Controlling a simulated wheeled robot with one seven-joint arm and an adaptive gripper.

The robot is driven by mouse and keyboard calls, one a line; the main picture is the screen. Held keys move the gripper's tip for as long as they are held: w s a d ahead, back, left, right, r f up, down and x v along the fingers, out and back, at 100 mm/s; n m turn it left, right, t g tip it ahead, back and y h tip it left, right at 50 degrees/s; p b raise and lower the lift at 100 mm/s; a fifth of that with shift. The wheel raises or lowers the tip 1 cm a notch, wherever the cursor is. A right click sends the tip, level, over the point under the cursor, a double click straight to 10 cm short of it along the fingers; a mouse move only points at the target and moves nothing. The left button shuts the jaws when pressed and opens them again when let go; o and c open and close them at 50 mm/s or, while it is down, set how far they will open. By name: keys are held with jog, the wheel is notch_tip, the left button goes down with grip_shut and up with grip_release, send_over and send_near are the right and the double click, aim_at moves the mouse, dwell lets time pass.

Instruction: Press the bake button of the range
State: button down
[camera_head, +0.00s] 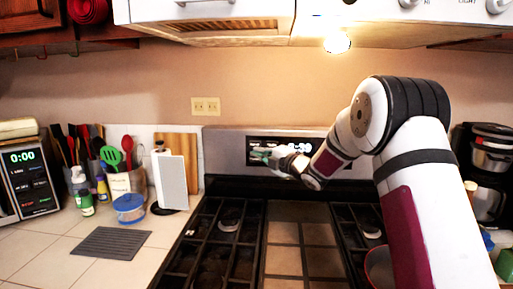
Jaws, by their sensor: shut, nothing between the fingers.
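The range (297,235) stands in the middle, with dark grates on its top. Its silver back panel (225,150) rises behind the cooktop and carries a dark control display (262,146) with lit white digits. The bake button cannot be made out at this size. My arm reaches in from the right. My gripper (262,156) is shut and empty, at the front of the display's left part, and it covers some of the panel. Whether its tip touches the panel cannot be told.
A white range hood (230,22) with a lit lamp hangs above. Left on the tiled counter are a utensil holder (122,182), small bottles, a blue-lidded container (129,207), a grey mat (110,243) and a microwave (25,180). A coffee maker (490,160) stands at right.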

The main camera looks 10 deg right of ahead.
aim_at(252, 142)
jog(key=w, duration=0.6)
jog(key=shift+w, duration=0.1)
dwell(0.3)
jog(key=shift+w+d+b, duration=0.25)
jog(key=shift+w+b, duration=0.25)
jog(key=shift+b, duration=0.15)
jog(key=shift+d+r, duration=0.1)
jog(key=shift+r, duration=0.15)
